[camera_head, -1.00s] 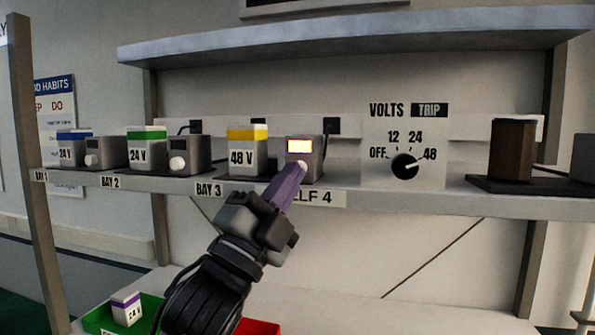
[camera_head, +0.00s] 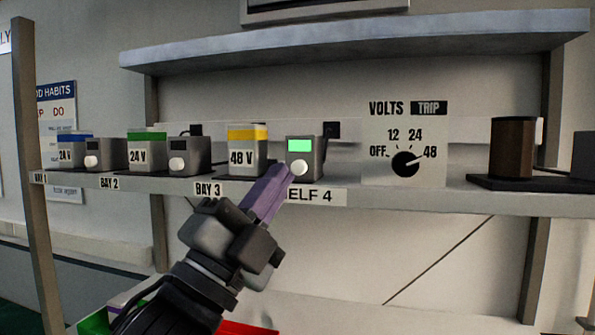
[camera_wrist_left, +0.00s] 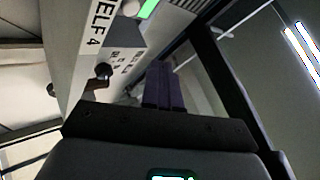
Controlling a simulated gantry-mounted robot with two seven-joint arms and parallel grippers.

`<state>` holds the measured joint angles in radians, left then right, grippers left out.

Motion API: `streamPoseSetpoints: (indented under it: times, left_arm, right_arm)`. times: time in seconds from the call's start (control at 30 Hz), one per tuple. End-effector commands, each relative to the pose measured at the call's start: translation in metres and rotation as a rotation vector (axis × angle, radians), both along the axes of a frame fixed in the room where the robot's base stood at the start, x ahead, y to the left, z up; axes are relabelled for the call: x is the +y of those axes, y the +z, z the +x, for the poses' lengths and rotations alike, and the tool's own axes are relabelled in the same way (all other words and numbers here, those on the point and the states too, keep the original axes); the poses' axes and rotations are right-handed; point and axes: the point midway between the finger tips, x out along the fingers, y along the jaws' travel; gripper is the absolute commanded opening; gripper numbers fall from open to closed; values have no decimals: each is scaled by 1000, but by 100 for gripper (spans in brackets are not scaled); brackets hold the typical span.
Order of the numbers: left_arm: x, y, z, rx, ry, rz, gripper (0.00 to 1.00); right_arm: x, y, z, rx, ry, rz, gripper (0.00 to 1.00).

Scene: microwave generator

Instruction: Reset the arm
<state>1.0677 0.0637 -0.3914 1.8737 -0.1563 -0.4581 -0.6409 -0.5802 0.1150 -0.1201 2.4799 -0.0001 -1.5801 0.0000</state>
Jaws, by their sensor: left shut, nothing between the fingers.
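My left gripper (camera_head: 280,175) is shut and empty, its purple fingers pointing up at the front edge of the shelf in the head view. It is just below and left of a grey box (camera_head: 303,161) with a lit green screen and a white knob, apart from the knob as far as I can see. The purple fingers also show in the left wrist view (camera_wrist_left: 163,88), with the green screen (camera_wrist_left: 148,8) at the top. My right gripper is not in view.
On the shelf (camera_head: 420,193) stand a yellow-topped 48 V block (camera_head: 241,158), a green-topped 24 V block (camera_head: 142,156), a blue-topped block (camera_head: 70,156) and a volts dial (camera_head: 404,163) pointing to 48. A brown cylinder (camera_head: 512,150) stands at right. Green and red bins lie below, mostly hidden by my arm.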

Motion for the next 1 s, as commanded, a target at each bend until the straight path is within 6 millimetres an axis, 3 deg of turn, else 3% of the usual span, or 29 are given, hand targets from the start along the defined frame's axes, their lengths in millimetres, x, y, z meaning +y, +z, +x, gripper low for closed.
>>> streamPoseSetpoints:
  times: [0.27,0.37,0.47,0.57,0.7,0.87,1.0]
  left_arm:
    - [0,-8,5,17,0,0,0]
    - [0,-31,17,59,1,1,0]
    - [1,-71,36,134,2,1,0]
    - [5,-130,58,238,8,-4,0]
    - [17,-233,75,410,18,-22,0]
    - [39,-352,68,624,51,-50,0]
    - [61,-452,42,846,95,-81,0]
  right_arm:
    - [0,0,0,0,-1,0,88]
    - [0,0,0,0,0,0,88]
    - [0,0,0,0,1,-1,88]
    - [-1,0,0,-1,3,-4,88]
    - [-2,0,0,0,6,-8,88]
    - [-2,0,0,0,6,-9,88]
    - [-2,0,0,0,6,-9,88]
